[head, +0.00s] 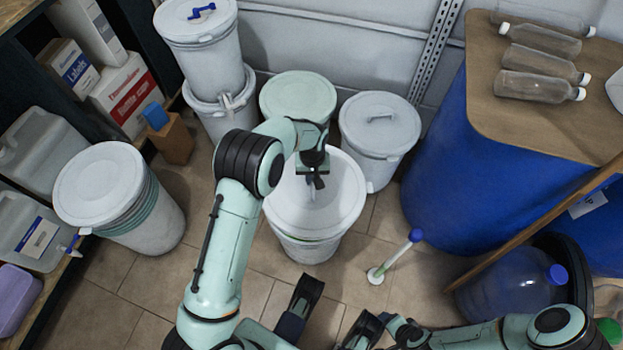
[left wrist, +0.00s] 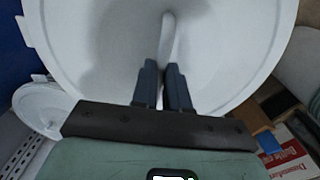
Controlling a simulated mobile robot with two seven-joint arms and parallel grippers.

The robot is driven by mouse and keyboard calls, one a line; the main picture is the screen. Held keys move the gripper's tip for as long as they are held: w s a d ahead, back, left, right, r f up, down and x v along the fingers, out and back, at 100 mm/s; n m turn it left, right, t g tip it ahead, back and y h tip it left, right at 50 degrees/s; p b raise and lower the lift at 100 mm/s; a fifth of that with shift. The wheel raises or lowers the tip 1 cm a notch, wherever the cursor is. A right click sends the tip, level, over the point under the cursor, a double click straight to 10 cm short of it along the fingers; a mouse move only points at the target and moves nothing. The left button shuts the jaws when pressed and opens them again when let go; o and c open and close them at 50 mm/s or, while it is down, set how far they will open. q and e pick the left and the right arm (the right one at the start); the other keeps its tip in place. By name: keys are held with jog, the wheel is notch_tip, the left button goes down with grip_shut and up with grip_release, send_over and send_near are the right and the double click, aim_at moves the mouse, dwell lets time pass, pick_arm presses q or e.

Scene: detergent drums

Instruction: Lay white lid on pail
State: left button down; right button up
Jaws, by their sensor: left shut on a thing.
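The white lid (head: 345,195) is a round disc over a pale pail (head: 308,249) in the middle of the head view. My left gripper (head: 315,182) is above it, shut on the lid's raised bar handle. In the left wrist view the lid (left wrist: 230,45) fills most of the picture, and its handle (left wrist: 168,38) runs between the two fingers (left wrist: 164,82). The lid hides the pail's opening; I cannot tell whether lid and rim touch. My right gripper (head: 338,306) is low at the bottom of the head view, its dark fingers apart and nothing between them.
Lidded drums stand close behind: a pale green-topped one (head: 298,95), a white one (head: 380,125) and a stack (head: 205,60). Another lidded pail (head: 105,185) is at left.

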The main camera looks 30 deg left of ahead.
pick_arm(q)
jog(key=shift+s+a+f+n, duration=0.1)
jog(key=shift+a+f+n, duration=0.3)
jog(key=shift+f, duration=0.45)
jog(key=shift+f+b, duration=1)
jog(key=shift+f, duration=0.45)
jog(key=shift+f+b, duration=0.4)
jog(key=shift+f, duration=0.25)
jog(key=shift+f+b, duration=0.3)
jog(key=shift+f, duration=0.5)
pick_arm(e)
jog(key=shift+t+h, duration=0.3)
jog(key=shift+w+d+f, duration=0.35)
jog(key=shift+d+f, duration=0.05)
jog(key=shift+f, duration=0.4)
jog(key=shift+w+d+f, duration=0.4)
jog(key=shift+d+f, duration=0.05)
jog(key=shift+f, duration=0.35)
jog(key=shift+w+d+f, duration=0.35)
jog(key=shift+d+f, duration=0.05)
jog(key=shift+f, duration=0.4)
jog(key=shift+r, duration=0.1)
pick_arm(q)
jog(key=shift+f+b, duration=0.4)
jog(key=shift+f, duration=0.4)
pick_arm(e)
jog(key=shift+f, duration=0.4)
